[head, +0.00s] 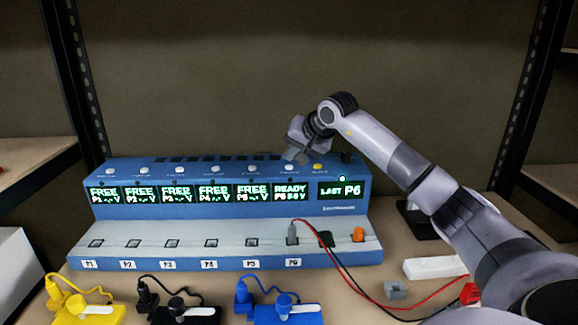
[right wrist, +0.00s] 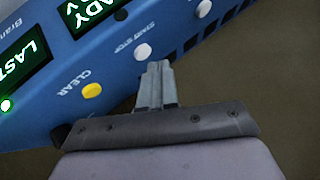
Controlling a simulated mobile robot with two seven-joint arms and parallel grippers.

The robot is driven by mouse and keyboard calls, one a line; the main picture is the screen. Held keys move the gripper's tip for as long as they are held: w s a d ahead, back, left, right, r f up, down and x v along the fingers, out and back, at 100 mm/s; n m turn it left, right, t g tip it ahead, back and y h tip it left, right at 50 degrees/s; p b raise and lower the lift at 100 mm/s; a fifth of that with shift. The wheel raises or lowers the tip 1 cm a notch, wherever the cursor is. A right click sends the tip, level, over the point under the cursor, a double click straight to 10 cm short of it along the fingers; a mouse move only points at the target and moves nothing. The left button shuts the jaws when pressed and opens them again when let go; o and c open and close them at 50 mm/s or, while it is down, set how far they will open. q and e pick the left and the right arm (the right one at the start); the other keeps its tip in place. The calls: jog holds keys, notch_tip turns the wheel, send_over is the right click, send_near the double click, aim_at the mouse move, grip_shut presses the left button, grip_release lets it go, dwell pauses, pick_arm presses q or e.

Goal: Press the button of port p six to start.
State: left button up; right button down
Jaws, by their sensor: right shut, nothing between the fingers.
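The blue multi-port unit (head: 150,208) stands on the bench with a row of displays. The display above port P6 (head: 290,190) reads READY, and the far-right display (head: 340,190) reads LAST P6. In the right wrist view, a white START STOP button (right wrist: 143,51) lies beside the yellow CLEAR button (right wrist: 92,90). My right gripper (head: 294,156) is shut and empty over the top of the unit, at the P6 column. In the right wrist view its fingertips (right wrist: 158,66) are right beside the white button; I cannot tell whether they touch it. My left gripper is not in view.
A lead with a grey plug (head: 292,234) sits in the P6 socket, with red and black wires trailing right. Yellow (head: 85,310), black (head: 180,315) and blue (head: 285,313) plugged items lie in front. A white block (head: 435,267) lies to the right. Shelf posts flank the bench.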

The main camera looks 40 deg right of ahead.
aim_at(292, 167)
jog(key=shift+f, duration=0.15)
jog(key=shift+f, duration=0.45)
dwell(0.3)
jog(key=shift+r+p, duration=0.5)
jog(key=shift+r, duration=0.1)
notch_tip(292, 167, up, 6)
jog(key=p, duration=0.5)
dwell(0.9)
